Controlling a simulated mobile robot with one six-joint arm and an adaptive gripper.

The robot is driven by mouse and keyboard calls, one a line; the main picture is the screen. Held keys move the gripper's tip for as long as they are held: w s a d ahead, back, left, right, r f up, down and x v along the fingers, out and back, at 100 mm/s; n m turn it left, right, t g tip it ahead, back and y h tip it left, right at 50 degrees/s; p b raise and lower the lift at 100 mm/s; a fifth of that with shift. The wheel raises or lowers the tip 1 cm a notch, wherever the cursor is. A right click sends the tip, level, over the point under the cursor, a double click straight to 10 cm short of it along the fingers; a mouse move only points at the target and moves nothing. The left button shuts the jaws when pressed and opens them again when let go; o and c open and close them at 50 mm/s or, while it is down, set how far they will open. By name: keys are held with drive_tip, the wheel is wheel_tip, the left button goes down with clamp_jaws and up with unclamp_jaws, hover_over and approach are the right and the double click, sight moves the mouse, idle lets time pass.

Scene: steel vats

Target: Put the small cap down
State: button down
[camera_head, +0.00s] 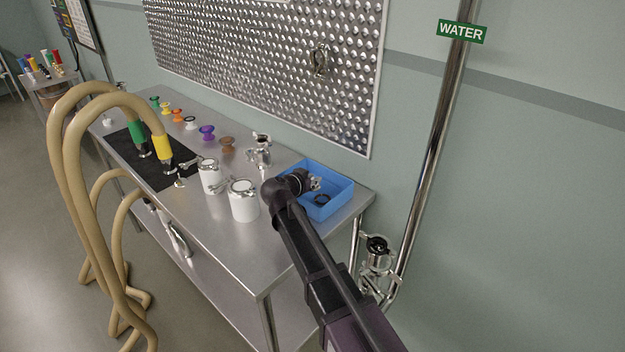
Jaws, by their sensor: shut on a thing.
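My gripper (312,184) is over the blue bin (341,196) at the right end of the steel table. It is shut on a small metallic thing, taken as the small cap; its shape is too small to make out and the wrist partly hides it. I cannot tell whether it touches the bin. A dark ring (322,199) lies in the bin below the gripper.
Two white canisters (243,205) stand left of my arm, and a steel valve fitting (261,150) stands behind them. Coloured knobs (207,132) line the back edge. Hoses (70,170) arch over a black mat (122,150). The table's front right is clear.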

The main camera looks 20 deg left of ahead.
drive_tip(key=shift+s+d+f+b, duration=0.3)
drive_tip(key=shift+s+f+b, duration=0.05)
drive_tip(key=shift+b, duration=0.1)
drive_tip(key=c, duration=0.6)
unclamp_jaws()
drive_tip(key=shift+s+d, duration=0.1)
drive_tip(key=shift+s, duration=0.05)
drive_tip(key=shift+r, duration=0.1)
drive_tip(key=shift+r+p, duration=0.3)
drive_tip(key=shift+p, duration=0.35)
drive_tip(key=a+p+v, duration=0.1)
drive_tip(key=p+v, duration=0.3)
drive_tip(key=v, duration=0.7)
drive_tip(key=shift+r+p, duration=0.3)
drive_tip(key=shift+p, duration=0.05)
